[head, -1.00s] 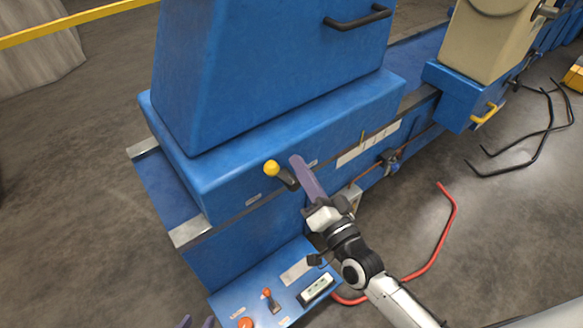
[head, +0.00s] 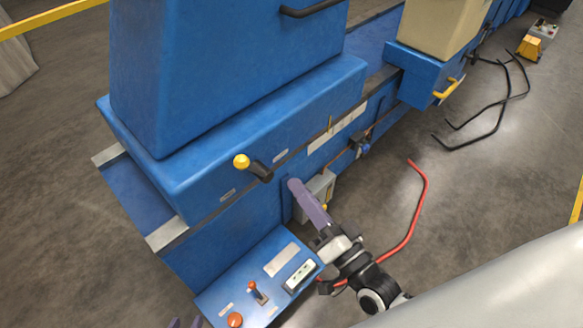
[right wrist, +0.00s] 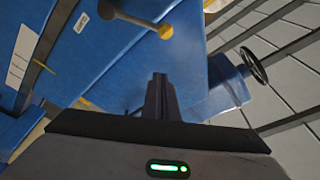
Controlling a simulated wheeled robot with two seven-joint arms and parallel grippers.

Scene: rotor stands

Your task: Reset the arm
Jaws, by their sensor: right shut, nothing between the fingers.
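My right gripper (head: 293,186) has purple fingers pressed together and holds nothing. In the head view its tips are just right of and below the yellow-knobbed lever (head: 242,161) on the blue machine, apart from it. In the right wrist view the closed fingers (right wrist: 160,90) point towards the blue machine, and the yellow knob (right wrist: 165,31) shows beyond them at the top. Only the fingertips of my left gripper (head: 186,323) show, at the bottom edge of the head view. I cannot tell whether they are open.
The blue machine (head: 230,70) fills the upper middle. A control panel (head: 262,275) with an orange button and a small lever juts out below it. A red bent rod (head: 423,200) and black bent rods (head: 487,130) lie over the floor at right. Open floor lies at left.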

